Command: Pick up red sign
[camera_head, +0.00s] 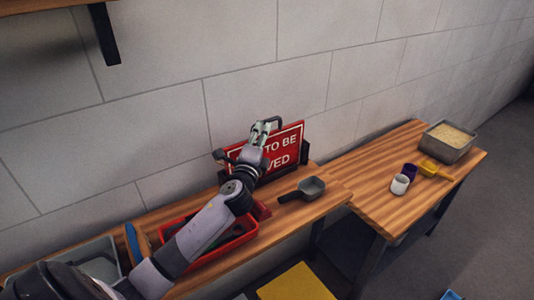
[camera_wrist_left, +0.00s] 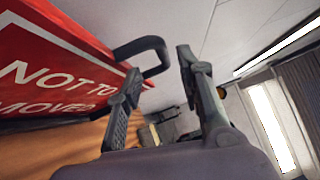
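The red sign (camera_head: 284,146) with white lettering stands upright in a dark holder on the wooden bench against the wall. A black handle (camera_wrist_left: 143,50) rises from its top edge. My left gripper (camera_head: 262,131) is in front of the sign and hides part of its lettering. In the left wrist view my left gripper (camera_wrist_left: 160,90) has its fingers apart, with nothing clearly between them. The sign's face (camera_wrist_left: 50,70) fills the left side there, and the handle is close to the left finger; I cannot tell whether they touch. My right gripper is not in view.
A red tray (camera_head: 250,235) lies under my left arm. On the right table (camera_head: 375,180) are a white cup (camera_head: 400,185), a purple cup (camera_head: 410,171), a yellow scoop (camera_head: 433,169) and a filled grey bin (camera_head: 449,142).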

